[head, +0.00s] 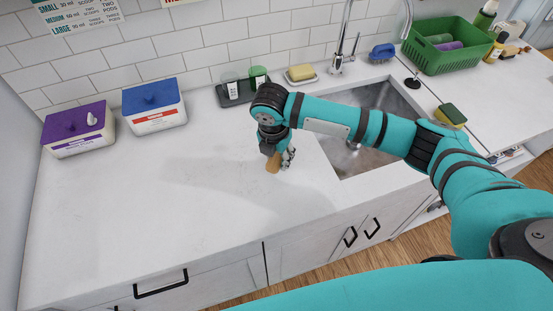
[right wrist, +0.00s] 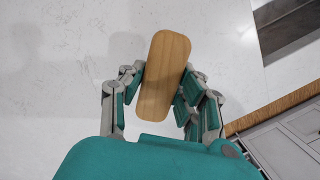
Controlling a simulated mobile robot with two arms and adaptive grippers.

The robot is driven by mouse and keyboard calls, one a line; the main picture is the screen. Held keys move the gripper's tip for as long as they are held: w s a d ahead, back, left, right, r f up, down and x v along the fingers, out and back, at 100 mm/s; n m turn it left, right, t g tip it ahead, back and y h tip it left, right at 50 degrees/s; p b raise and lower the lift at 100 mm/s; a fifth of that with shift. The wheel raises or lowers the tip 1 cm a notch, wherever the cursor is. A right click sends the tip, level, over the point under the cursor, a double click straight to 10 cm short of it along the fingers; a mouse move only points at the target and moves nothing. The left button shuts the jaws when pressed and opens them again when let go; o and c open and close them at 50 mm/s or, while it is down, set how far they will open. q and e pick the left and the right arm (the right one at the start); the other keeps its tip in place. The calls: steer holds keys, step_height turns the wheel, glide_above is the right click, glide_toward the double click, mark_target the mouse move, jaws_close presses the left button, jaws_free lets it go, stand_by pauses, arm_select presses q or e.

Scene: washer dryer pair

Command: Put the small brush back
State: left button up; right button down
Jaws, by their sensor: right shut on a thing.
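My right gripper (head: 280,158) is shut on the small brush (head: 272,163), low over the white counter left of the sink. In the right wrist view the brush (right wrist: 165,75) shows as a plain, rounded wooden back, slightly tilted between the fingers. Its bristles are hidden underneath. I cannot tell whether it touches the counter. My left gripper is not in view.
A dark tray (head: 240,97) with two small containers stands behind the gripper. A soap dish (head: 301,79), sink (head: 385,102), blue brush-like item (head: 382,52), sponge (head: 452,114) and green basket (head: 447,55) lie rightward. Purple-lidded (head: 78,131) and blue-lidded (head: 153,106) boxes stand left. The front-left counter is clear.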

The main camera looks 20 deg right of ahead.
mark_target(276, 162)
steer(key=shift+w+a, duration=0.1)
steer(key=shift+w, duration=0.35)
step_height(276, 162, down, 3)
steer(key=shift+s+r+p, duration=0.15)
steer(key=shift+p, duration=0.6)
steer(key=shift+f, duration=0.45)
steer(key=shift+f, duration=0.1)
steer(key=c, duration=0.9)
jaws_free()
steer(key=shift+c, duration=0.2)
steer(key=r, duration=0.4)
steer(key=a+r+b, duration=0.1)
steer(key=r, duration=0.3)
steer(key=s+r+b, duration=0.1)
steer(key=r, duration=0.3)
steer(key=shift+s+a, duration=0.1)
steer(key=shift+a, duration=0.05)
